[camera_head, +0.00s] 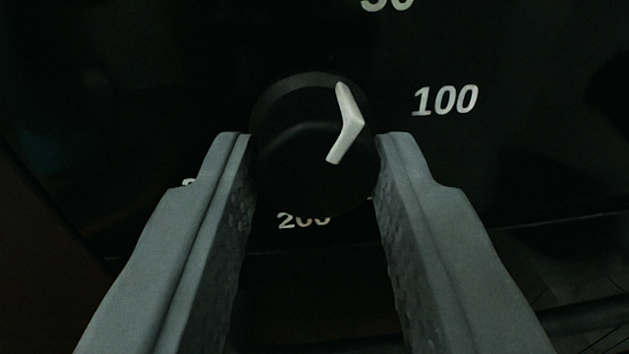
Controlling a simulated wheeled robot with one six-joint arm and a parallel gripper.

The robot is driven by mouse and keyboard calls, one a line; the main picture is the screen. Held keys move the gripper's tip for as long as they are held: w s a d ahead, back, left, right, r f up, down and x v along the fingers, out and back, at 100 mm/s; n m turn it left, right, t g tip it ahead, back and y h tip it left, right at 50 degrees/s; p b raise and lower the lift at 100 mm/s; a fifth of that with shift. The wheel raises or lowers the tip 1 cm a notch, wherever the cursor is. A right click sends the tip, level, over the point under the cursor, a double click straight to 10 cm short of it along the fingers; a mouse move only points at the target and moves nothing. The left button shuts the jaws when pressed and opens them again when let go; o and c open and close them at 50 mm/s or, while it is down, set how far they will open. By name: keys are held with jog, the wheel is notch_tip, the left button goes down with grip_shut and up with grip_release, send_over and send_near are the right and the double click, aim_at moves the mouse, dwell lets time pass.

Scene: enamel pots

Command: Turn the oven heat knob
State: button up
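The oven heat knob (297,160) is a round black knob with a pale, bent pointer mark (348,125) on its right side. It sits on a dark panel, in the middle of the view. My gripper (308,148) has its two grey fingers on either side of the knob, one to the left and one to the right. The fingers are apart by about the knob's width, and their tips reach its sides. I cannot tell whether they touch it. The pointer mark's upper end points up, between the 50 and the 100.
White numbers stand on the dark panel (540,150) around the knob: 50 (387,4) at the top edge, 100 (445,100) to the right, and 200 (303,220) below, partly covered. Another mark at the left is mostly hidden by the left finger. A dark bar (590,314) shows at the lower right.

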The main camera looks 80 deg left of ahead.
jog(key=shift+c, duration=1)
jog(key=shift+n, duration=3.2)
jog(key=o, duration=1)
jog(key=shift+w, duration=0.1)
